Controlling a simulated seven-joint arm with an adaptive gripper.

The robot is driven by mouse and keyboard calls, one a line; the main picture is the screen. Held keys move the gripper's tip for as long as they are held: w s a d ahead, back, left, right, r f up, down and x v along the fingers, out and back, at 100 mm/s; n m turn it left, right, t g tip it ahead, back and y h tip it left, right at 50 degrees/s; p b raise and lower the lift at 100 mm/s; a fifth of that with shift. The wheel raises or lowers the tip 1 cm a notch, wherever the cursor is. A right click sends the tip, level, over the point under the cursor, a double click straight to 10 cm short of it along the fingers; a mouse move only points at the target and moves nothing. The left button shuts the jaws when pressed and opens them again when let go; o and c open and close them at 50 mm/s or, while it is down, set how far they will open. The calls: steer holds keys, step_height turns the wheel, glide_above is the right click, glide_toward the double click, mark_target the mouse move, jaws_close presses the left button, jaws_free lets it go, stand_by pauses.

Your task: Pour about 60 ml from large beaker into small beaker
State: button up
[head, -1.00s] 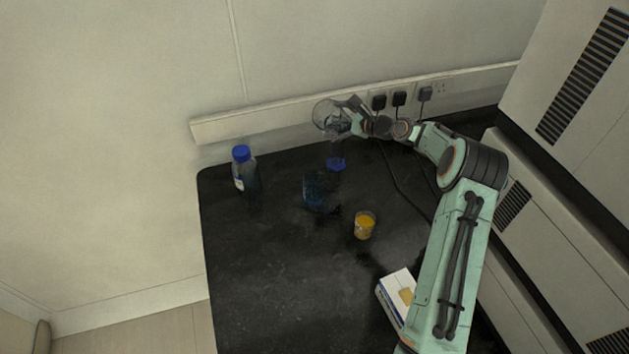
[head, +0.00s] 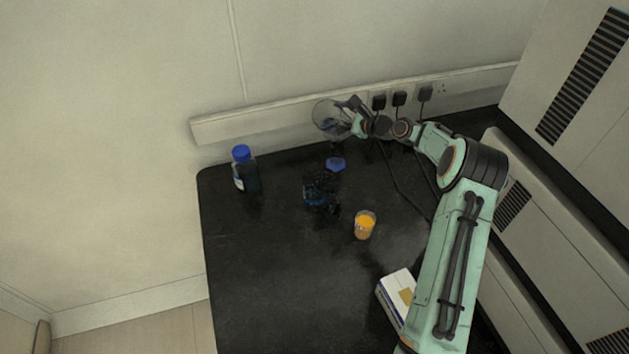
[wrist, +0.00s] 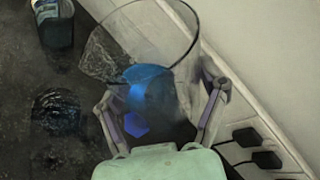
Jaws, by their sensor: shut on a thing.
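My gripper (head: 350,117) is shut on a clear glass vessel (head: 330,117), which looks like the large beaker. It is up by the wall at the back of the bench. In the wrist view the glass vessel (wrist: 135,28) sits between the fingers, tilted, its wide rim towards the upper left. Blue shows in its lower part; whether this is liquid inside or something behind the glass is unclear. A smaller dark glass vessel with blue at its base (head: 314,195), possibly the small beaker, stands on the bench below and left of the gripper.
A blue-capped bottle (head: 243,170) stands at the back left. A small blue object (head: 336,164) lies below the held glass. A cup of yellow-orange content (head: 365,226) and a white box (head: 398,292) are nearer. Plugs and cables (head: 399,99) line the wall. The front left bench is clear.

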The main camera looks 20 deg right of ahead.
steer(key=shift+r, duration=0.1)
stand_by(0.3)
steer(key=shift+w+d+r+m+g+y, duration=0.25)
steer(key=shift+d+m, duration=0.15)
steer(key=shift+m, duration=0.2)
steer(key=shift+w+d+r+m+g+y, duration=0.1)
steer(key=shift+d+r+m+g+y, duration=0.2)
steer(key=shift+m, duration=0.3)
steer(key=shift+w+d+r+m+g+y+b, duration=0.35)
steer(key=shift+d+r+m+y, duration=0.25)
steer(key=shift+m, duration=0.3)
steer(key=shift+w+f+m+y, duration=0.1)
steer(key=shift+f+m+y, duration=0.15)
steer(key=shift+f+m, duration=0.05)
steer(key=shift+w+g, duration=0.2)
steer(key=shift+g, duration=0.1)
steer(key=shift+d, duration=0.1)
steer(key=shift+s+m+y, duration=0.1)
steer(key=shift+m+y, duration=0.2)
steer(key=shift+f, duration=0.1)
stand_by(0.6)
